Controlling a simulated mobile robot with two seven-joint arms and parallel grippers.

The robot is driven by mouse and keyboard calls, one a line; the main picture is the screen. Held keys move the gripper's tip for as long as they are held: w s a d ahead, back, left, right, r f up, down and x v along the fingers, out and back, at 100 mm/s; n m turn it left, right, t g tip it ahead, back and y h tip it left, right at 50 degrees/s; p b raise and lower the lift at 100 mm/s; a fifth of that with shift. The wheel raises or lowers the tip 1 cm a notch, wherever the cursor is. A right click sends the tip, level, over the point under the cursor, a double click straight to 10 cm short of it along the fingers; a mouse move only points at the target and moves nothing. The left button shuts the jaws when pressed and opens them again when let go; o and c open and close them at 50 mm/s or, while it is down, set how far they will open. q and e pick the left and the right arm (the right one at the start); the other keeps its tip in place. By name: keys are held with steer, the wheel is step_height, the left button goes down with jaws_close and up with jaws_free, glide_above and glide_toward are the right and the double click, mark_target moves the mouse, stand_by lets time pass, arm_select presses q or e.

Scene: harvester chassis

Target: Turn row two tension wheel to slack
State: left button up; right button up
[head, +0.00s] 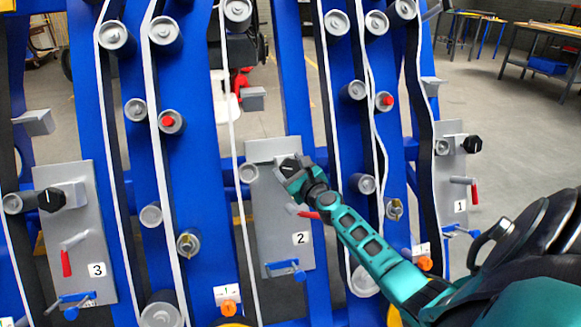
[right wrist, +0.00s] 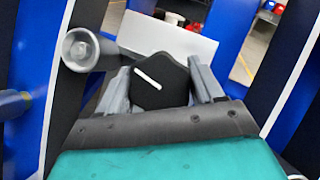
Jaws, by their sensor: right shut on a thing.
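The row two plate (head: 282,240) is a grey panel marked 2 in the middle of the head view. Its black tension wheel (head: 289,168) is near the plate's top, partly hidden by my right gripper (head: 294,178). In the right wrist view the wheel (right wrist: 160,82) is a black knob with a white line slanting down to the right. The two grey fingers of my right gripper stand on either side of it, shut on it. A red-handled lever (head: 309,214) sits below the wheel, partly behind my arm. My left gripper is not in view.
A grey roller (head: 248,173) is just left of the wheel; it also shows in the wrist view (right wrist: 80,50). Plates 3 (head: 85,235) and 1 (head: 450,185) have similar black wheels. Blue uprights and white belts (head: 232,130) surround the plate. Open floor and workbenches (head: 530,40) lie at right.

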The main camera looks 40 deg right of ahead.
steer(key=n+y, duration=0.1)
steer(key=n, duration=0.2)
steer(key=n+g+y+p, duration=0.1)
steer(key=n+y, duration=0.1)
steer(key=n, duration=0.1)
steer(key=shift+n+y, duration=0.3)
steer(key=shift+n, duration=0.1)
steer(key=n+g+y, duration=0.1)
steer(key=n, duration=0.2)
steer(key=shift+p, duration=0.4)
steer(key=n+g+y+p, duration=0.1)
steer(key=n+g+p, duration=0.1)
steer(key=n, duration=0.2)
steer(key=shift+r, duration=0.1)
steer(key=n+g+p, duration=0.2)
steer(key=n, duration=0.1)
steer(key=shift+a+n+p, duration=0.1)
steer(key=shift+n+p, duration=0.2)
steer(key=shift+p, duration=0.05)
steer(key=shift+s+f+n+g+p, duration=0.1)
steer(key=shift+f+n+g+p, duration=0.1)
steer(key=shift+n+g+p, duration=0.15)
steer(key=o, duration=1)
steer(key=shift+c, duration=0.2)
steer(key=shift+r, duration=0.1)
